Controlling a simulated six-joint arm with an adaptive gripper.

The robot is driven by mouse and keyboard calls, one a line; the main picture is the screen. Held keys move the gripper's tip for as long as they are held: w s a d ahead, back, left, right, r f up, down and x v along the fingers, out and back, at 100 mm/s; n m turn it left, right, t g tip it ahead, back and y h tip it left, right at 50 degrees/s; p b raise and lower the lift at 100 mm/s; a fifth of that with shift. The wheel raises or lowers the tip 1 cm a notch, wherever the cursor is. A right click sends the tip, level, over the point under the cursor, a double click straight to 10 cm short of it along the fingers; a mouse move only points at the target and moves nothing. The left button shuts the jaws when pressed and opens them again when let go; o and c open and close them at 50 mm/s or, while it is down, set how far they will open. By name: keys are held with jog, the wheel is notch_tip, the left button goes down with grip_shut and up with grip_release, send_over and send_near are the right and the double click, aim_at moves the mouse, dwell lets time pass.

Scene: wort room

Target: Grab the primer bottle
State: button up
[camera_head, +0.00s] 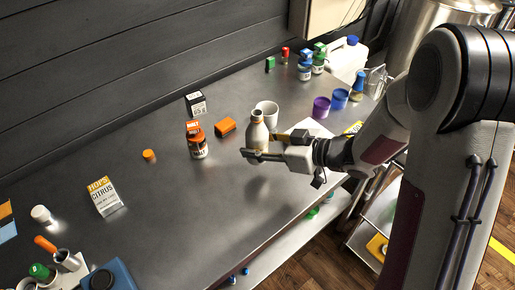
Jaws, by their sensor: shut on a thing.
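The bottle at my gripper, which I take for the primer bottle (256,128), is pale grey-beige with a narrow light neck. It stands upright near the middle of the dark metal table. Its label cannot be read. My gripper (262,147) reaches in from the right, with its fingers around the bottle's lower body, and is shut on it. The near finger hides the bottle's base. I cannot tell whether the base touches the table.
A white cup (268,112) stands close behind the bottle. An orange block (225,127) and an orange-labelled jar (197,143) are to the left. Purple (321,107) and blue (340,98) cups stand at right. The table (200,225) is clear in front.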

aim_at(265, 131)
jog(key=shift+r, duration=2.45)
jog(key=shift+r, duration=0.1)
